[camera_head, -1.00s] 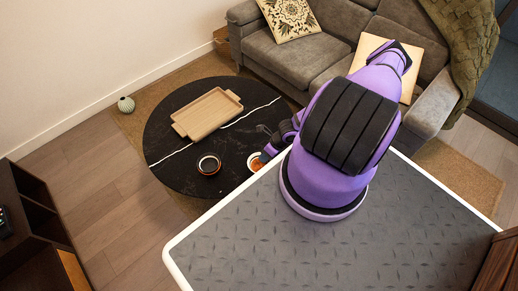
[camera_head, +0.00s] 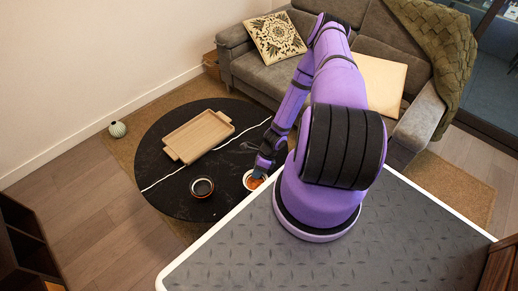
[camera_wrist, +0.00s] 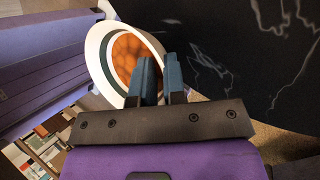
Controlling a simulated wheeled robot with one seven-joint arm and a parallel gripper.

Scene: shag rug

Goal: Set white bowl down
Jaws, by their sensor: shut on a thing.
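The white bowl (camera_head: 246,181) has a white rim and an orange inside. In the head view it is at the right edge of the round black table (camera_head: 160,150), partly hidden by my gripper (camera_head: 258,174). In the wrist view the bowl (camera_wrist: 95,50) appears left of the fingers, its opening facing the camera at a slant. My gripper (camera_wrist: 160,82) has its two blue fingers close together, shut on the bowl's near right rim. I cannot tell whether the bowl's base touches the tabletop.
A dark bowl (camera_head: 202,188) stands on the table left of the white bowl. A wooden tray (camera_head: 198,137) lies behind it. A grey sofa (camera_head: 262,73) is beyond the table. Bare black tabletop lies between tray and bowls.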

